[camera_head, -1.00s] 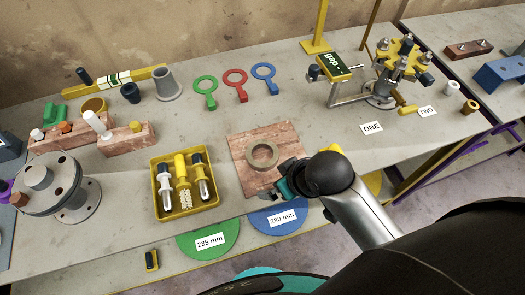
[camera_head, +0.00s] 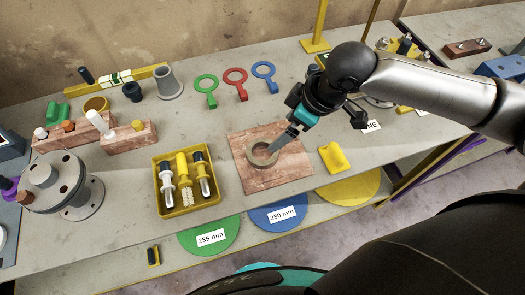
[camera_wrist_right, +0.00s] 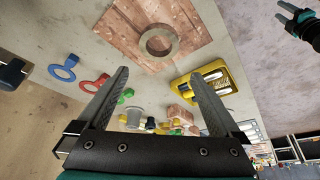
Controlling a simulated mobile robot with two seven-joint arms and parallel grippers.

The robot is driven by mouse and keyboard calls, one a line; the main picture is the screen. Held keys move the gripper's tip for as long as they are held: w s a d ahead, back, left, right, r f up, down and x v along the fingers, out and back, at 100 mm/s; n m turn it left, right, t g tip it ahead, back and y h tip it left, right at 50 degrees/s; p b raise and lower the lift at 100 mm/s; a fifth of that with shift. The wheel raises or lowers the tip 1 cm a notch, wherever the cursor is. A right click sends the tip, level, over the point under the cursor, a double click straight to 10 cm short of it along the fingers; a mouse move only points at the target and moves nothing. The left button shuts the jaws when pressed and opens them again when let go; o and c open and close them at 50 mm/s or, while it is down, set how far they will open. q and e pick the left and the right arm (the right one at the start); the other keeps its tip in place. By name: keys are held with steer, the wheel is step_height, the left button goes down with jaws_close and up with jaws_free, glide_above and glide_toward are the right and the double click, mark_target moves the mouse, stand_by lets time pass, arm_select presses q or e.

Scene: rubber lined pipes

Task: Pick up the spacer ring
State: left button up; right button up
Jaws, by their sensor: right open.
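The spacer ring (camera_head: 262,165) is a flat grey ring lying on a reddish-brown square board (camera_head: 288,178) near the front of the table. In the right wrist view the ring (camera_wrist_right: 146,44) lies beyond the fingertips, nearly centred between them. My right gripper (camera_head: 279,148) reaches down from the upper right.
A yellow tray (camera_head: 187,211) with several tools stands left of the board. A yellow piece (camera_head: 334,158) lies to its right. Green, red (camera_head: 237,92) and blue ring-handled gauges lie behind. A flanged pipe (camera_head: 82,200) is at the left.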

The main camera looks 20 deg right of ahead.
mark_target(258, 153)
steer(key=b+x, duration=0.3)
steer(key=x, duration=1.1)
steer(key=shift+w+f, duration=0.1)
steer(key=shift+w, duration=0.1)
steer(key=c, duration=1.3)
